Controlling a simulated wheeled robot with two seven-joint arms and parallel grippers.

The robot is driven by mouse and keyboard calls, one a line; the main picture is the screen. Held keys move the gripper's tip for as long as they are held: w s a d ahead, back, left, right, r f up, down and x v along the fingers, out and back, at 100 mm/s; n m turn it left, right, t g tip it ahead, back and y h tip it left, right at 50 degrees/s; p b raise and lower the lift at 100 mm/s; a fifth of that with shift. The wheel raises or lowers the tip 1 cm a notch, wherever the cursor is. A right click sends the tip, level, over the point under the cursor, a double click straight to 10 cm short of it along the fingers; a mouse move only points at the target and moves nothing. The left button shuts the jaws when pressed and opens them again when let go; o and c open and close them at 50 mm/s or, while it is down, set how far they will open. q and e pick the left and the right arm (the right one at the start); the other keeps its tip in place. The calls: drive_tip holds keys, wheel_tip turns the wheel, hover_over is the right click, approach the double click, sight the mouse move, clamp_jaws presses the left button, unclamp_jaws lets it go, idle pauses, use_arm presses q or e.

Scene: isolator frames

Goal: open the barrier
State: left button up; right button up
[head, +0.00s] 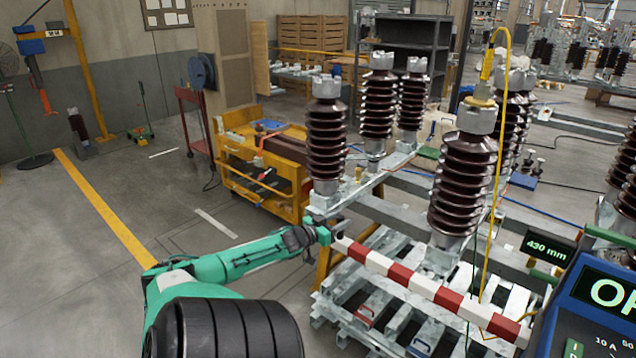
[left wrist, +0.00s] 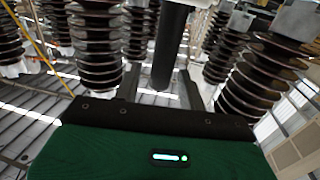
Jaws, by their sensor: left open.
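The barrier is a red-and-white striped bar (head: 400,275). It slopes across the front of the isolator frame, from upper left to lower right in the head view. My left gripper (head: 339,229) is at the bar's upper left end; whether it touches the bar cannot be told. In the left wrist view the two grey fingers of my left gripper (left wrist: 162,90) stand apart. A dark round rod (left wrist: 171,45) shows between and beyond them; I cannot tell if it is part of the barrier. My right gripper is not in view.
Brown ribbed insulators (head: 463,185) stand on the metal frame behind the bar. A yellow cable (head: 497,200) hangs near the bar's right part. A blue device with a screen (head: 600,305) fills the lower right corner. A yellow cart (head: 255,180) stands behind my left arm.

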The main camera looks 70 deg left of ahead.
use_arm(q)
drive_tip(key=v, duration=1.3)
drive_tip(key=shift+b, duration=0.4)
drive_tip(key=shift+f, duration=0.15)
